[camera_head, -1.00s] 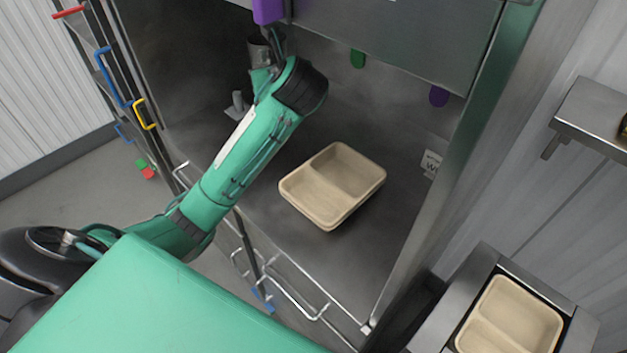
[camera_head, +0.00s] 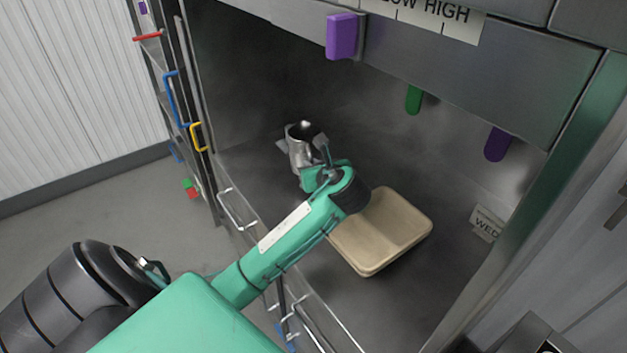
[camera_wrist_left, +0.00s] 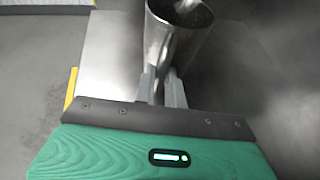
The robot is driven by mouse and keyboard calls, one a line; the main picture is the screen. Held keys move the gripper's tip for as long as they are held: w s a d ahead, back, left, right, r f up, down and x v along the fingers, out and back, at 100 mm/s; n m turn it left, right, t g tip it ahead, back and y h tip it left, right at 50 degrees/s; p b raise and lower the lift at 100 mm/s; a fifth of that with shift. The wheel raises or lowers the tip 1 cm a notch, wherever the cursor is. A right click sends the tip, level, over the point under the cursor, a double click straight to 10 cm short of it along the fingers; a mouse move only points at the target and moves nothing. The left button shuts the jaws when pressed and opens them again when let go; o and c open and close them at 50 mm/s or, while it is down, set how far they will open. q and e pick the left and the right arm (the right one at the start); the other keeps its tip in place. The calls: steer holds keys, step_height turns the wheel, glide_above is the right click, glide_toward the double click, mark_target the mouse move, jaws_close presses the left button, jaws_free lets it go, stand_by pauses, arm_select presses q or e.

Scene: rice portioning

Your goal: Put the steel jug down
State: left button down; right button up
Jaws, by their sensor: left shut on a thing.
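The steel jug (camera_head: 301,150) is a shiny metal cup, upright, near the left side of the steel compartment in the head view. My left gripper (camera_head: 322,163) is at its near right side, shut on the jug's handle. In the left wrist view the jug (camera_wrist_left: 178,35) stands straight ahead with its mouth facing up, and the left gripper's fingers (camera_wrist_left: 162,88) close around its handle. Whether the jug's base touches the compartment floor cannot be told. My right gripper does not show.
A purple handle (camera_head: 341,36) hangs from the panel above. Green and purple tabs (camera_head: 414,99) hang farther right. Wire handles line the front edge.

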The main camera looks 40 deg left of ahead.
arm_select(q)
step_height(320, 180, down, 5)
steer(key=shift+r, duration=0.2)
steer(key=shift+f, duration=0.1)
steer(key=c, duration=1.5)
jaws_free()
steer(key=shift+f, duration=0.1)
steer(key=shift+o, duration=0.2)
steer(key=v, duration=1.2)
